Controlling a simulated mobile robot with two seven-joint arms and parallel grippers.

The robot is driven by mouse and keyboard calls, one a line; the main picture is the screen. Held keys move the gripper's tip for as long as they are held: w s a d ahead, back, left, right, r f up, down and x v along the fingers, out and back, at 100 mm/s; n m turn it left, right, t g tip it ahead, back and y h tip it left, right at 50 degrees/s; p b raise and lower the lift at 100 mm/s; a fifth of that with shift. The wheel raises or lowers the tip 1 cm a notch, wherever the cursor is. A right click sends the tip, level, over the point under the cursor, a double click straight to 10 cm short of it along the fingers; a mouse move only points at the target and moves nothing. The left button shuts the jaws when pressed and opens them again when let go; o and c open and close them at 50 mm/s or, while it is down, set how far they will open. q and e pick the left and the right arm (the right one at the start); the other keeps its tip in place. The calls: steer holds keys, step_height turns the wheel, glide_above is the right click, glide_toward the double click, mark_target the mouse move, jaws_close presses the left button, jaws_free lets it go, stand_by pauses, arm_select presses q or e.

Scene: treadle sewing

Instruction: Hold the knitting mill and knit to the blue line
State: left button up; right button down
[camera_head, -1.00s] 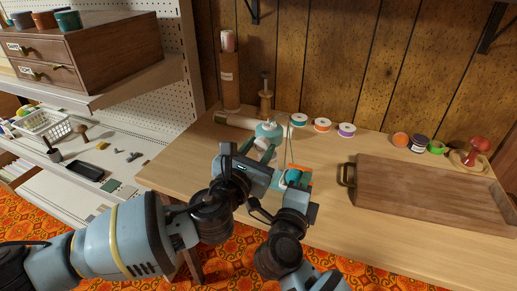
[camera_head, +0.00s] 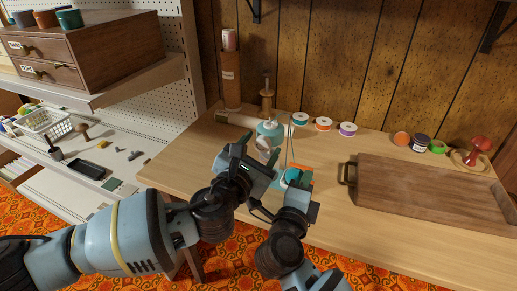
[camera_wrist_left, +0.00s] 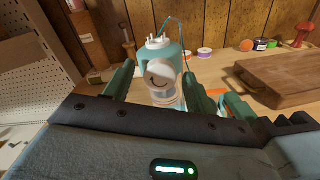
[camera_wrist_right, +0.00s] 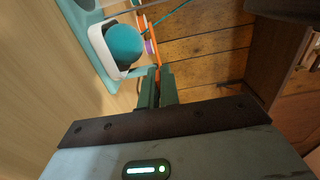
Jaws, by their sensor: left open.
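The knitting mill (camera_head: 271,131) is a teal cylinder with white pegs on top and stands upright on the table. In the left wrist view the mill (camera_wrist_left: 162,62) shows a white, striped lower part. My left gripper (camera_head: 264,158) is open, its green fingers (camera_wrist_left: 160,84) on either side of the mill, with visible gaps. I cannot make out a blue line.
Several thread spools (camera_head: 322,124) lie behind the mill. A wooden tray (camera_head: 425,190) takes up the right of the table (camera_head: 335,215). A tall brown cylinder (camera_head: 231,83) stands at the back left, near the pegboard shelf.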

arm_select(q)
steer(key=shift+s, duration=0.1)
steer(key=v, duration=1.2)
steer(key=shift+r, duration=0.1)
steer(key=r+m+g, duration=0.1)
steer(key=m, duration=0.9)
steer(key=r+m+g+y, duration=0.1)
steer(key=r+m, duration=0.1)
steer(key=m, duration=0.9)
steer(key=w+r+m+g+y, duration=0.1)
steer(key=r+m+g, duration=0.1)
steer(key=m, duration=0.8)
steer(key=shift+d+r, duration=0.15)
steer(key=shift+r, duration=0.1)
